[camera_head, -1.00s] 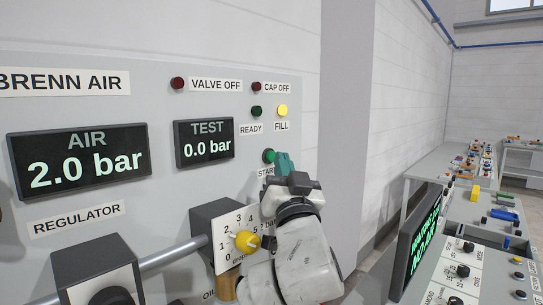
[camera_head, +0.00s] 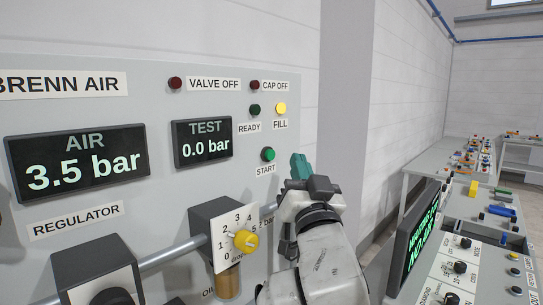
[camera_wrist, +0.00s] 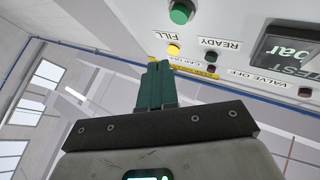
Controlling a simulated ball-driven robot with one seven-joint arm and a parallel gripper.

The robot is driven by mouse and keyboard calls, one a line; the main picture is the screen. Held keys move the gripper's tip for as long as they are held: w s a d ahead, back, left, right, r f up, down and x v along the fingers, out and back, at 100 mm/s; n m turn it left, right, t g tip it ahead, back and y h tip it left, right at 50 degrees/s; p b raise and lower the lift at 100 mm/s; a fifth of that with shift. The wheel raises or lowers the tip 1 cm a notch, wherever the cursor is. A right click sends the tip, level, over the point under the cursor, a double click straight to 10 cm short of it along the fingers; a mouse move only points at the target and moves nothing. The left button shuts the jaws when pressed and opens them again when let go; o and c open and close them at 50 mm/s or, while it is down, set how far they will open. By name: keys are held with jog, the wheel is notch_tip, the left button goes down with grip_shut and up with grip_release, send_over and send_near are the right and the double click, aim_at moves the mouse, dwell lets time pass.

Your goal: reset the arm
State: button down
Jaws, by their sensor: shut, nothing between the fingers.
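My gripper (camera_head: 301,166) has teal fingers and is closed with nothing in it. In the head view it stands just right of the green START button (camera_head: 268,154), apart from it, near the panel's right edge. In the wrist view the closed fingers (camera_wrist: 155,82) point up the picture, below the green START button (camera_wrist: 181,12). My arm comes up from the lower right of the head view.
The grey panel (camera_head: 225,100) carries an AIR display (camera_head: 78,160) reading 3.5 bar and a TEST display (camera_head: 202,142) reading 0.0 bar. The FILL lamp (camera_head: 281,109) is yellow. A yellow knob (camera_head: 246,241) is close left of my arm. A dark screen (camera_head: 417,237) stands at right.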

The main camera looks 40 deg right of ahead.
dwell(0.3)
jog(key=s+a+f+n+g+y, duration=0.15)
jog(key=f+g+y, duration=0.25)
jog(key=f, duration=1.1)
jog(key=a+f+n+g+y, duration=0.2)
jog(key=f+n+g+y, duration=0.15)
jog(key=f, duration=1.25)
jog(key=s+a+f+g+y, duration=0.1)
jog(key=s+f, duration=0.2)
jog(key=f, duration=0.1)
jog(key=s+a+f+n+g+y, duration=0.1)
jog(key=s+a+f+g, duration=0.1)
jog(key=f, duration=0.3)
jog(key=s+a+f+g+y, duration=0.1)
jog(key=s+f, duration=0.3)
jog(key=shift+a+f+g, duration=0.15)
jog(key=shift+a+g, duration=0.1)
jog(key=shift+g, duration=0.1)
jog(key=s+a+f+n+g+y, duration=0.1)
jog(key=s+a+f+g, duration=0.1)
jog(key=s, duration=0.5)
jog(key=s+a+f+n+g+y, duration=0.2)
jog(key=s+a+f+g, duration=0.1)
jog(key=s+f, duration=0.4)
jog(key=shift+s+a+g, duration=0.15)
jog(key=shift+s+g, duration=0.1)
jog(key=shift+g, duration=0.15)
jog(key=shift+f, duration=0.1)
